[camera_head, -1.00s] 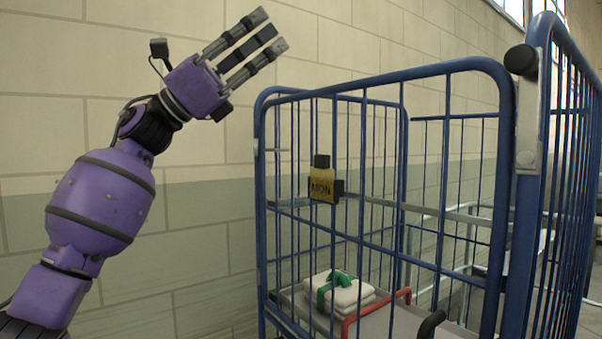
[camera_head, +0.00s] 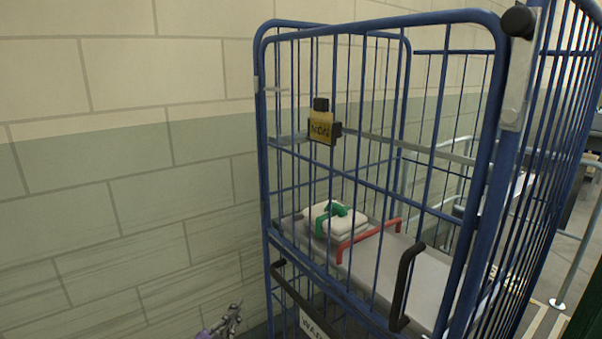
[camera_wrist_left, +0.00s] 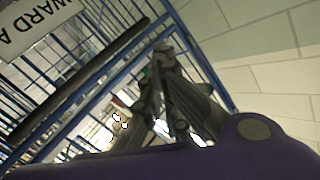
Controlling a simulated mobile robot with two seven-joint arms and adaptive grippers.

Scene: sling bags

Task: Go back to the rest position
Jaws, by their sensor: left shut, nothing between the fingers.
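My left gripper (camera_head: 233,318) shows at the bottom edge of the head view, low in front of the wall and left of the cage trolley's lower front. Its fingers are together and hold nothing. In the left wrist view the fingers (camera_wrist_left: 165,95) point toward the blue bars of the cage, with the purple hand below them. I cannot tell from the views how near they are to the bars. Most of the left arm is out of the head view. My right gripper is in neither view.
A blue wire cage trolley (camera_head: 381,18) fills the middle and right. Inside, a folded white bundle with a green strap (camera_head: 334,218) lies on a grey shelf beside a red handle (camera_head: 368,238). A block wall (camera_head: 110,150) stands left.

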